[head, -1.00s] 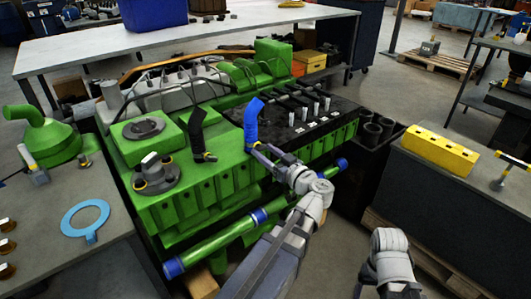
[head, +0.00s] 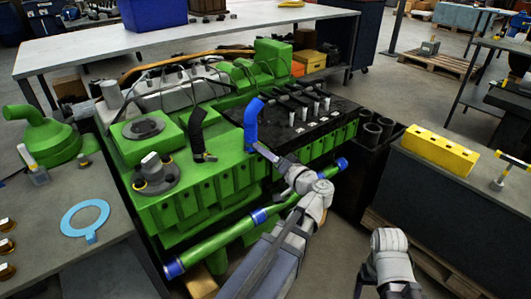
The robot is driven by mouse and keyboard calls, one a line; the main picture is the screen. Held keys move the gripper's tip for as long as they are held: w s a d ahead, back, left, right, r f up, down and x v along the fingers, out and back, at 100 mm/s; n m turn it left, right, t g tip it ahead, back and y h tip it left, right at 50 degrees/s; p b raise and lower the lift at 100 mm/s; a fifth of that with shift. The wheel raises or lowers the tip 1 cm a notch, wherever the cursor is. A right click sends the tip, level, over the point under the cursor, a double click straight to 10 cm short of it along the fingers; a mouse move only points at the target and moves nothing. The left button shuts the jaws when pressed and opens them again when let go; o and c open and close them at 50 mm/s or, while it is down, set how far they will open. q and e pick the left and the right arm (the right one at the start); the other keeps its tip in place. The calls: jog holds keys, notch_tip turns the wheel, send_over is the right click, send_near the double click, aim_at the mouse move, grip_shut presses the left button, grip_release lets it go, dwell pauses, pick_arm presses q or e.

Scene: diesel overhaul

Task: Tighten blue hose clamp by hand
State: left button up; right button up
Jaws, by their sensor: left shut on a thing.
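The blue hose (head: 251,119) stands upright with a bent top on the near right part of the green engine (head: 190,200). My left gripper (head: 257,148) reaches up from the bottom middle to the foot of this hose. Its fingers are shut on the hose clamp there. The clamp is mostly hidden by the fingers and too small to make out. A black hose (head: 196,131) with its own small clamp (head: 205,157) stands to the left.
A green pipe with blue ends (head: 240,222) runs along the engine's near side, below my left arm. A left bench (head: 110,255) carries a light blue ring (head: 85,214). A right bench (head: 430,180) carries a yellow block (head: 440,149). Floor shows between engine and right bench.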

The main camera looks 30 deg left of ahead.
pick_arm(q)
jog(key=shift+d+m, duration=0.1)
jog(key=shift+m, duration=0.3)
jog(key=o, duration=1.4)
jog(key=shift+v, duration=3.95)
jog(key=x, duration=0.8)
